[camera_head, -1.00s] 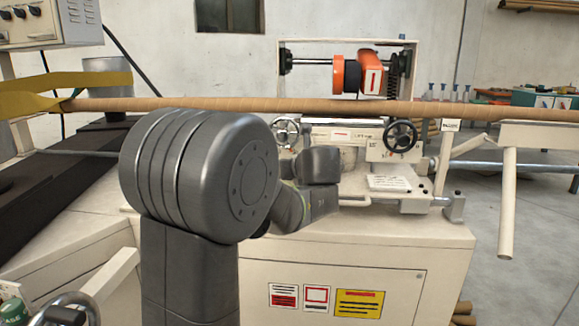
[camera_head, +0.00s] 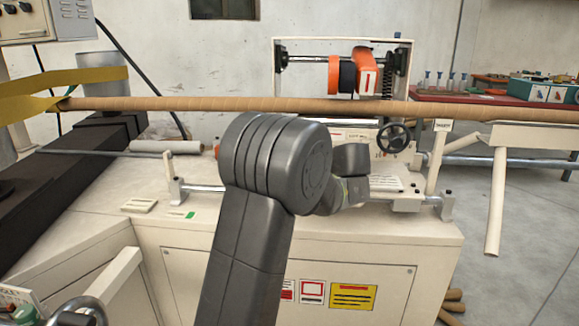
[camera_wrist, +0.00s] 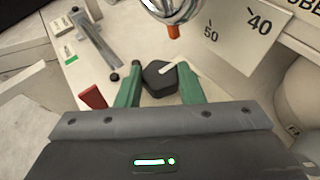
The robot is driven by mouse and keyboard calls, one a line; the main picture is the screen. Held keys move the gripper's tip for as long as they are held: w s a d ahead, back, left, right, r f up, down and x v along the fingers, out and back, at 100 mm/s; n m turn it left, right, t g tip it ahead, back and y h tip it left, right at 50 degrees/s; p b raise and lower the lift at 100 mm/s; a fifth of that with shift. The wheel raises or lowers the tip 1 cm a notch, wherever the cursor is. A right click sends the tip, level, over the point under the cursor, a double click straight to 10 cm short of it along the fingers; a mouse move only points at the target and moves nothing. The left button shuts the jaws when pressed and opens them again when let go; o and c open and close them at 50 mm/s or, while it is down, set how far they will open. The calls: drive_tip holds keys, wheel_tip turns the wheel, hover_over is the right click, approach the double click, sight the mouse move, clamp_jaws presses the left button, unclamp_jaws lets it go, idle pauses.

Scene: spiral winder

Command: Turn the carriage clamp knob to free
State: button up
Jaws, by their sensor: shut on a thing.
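The dark, faceted clamp knob (camera_wrist: 157,83) shows in the wrist view, with a white pointer mark toward its upper right. The green fingers of my gripper (camera_wrist: 160,76) stand on either side of the knob, shut on it. In the head view my arm covers the knob and my gripper. The carriage (camera_head: 394,184) stands behind my arm, with a black handwheel (camera_head: 394,137) and an orange-and-black head (camera_head: 348,75) above.
A long brown tube (camera_head: 250,105) runs across behind my arm. The wrist view shows a scale plate (camera_wrist: 240,32) marked 50 and 40, an orange-tipped part (camera_wrist: 173,32) above the knob, and a red piece (camera_wrist: 93,96) left of the fingers.

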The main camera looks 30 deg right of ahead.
drive_tip(key=shift+r, duration=0.1)
drive_tip(key=o, duration=1)
drive_tip(key=p+v, duration=0.2)
drive_tip(key=v, duration=1.1)
drive_tip(key=shift+s+r, duration=0.2)
drive_tip(key=shift+s, duration=0.1)
drive_tip(key=shift+w, duration=0.1)
drive_tip(key=b+x, duration=0.2)
drive_tip(key=x, duration=1.1)
drive_tip(key=shift+w+f, duration=0.25)
drive_tip(key=shift+f, duration=0.05)
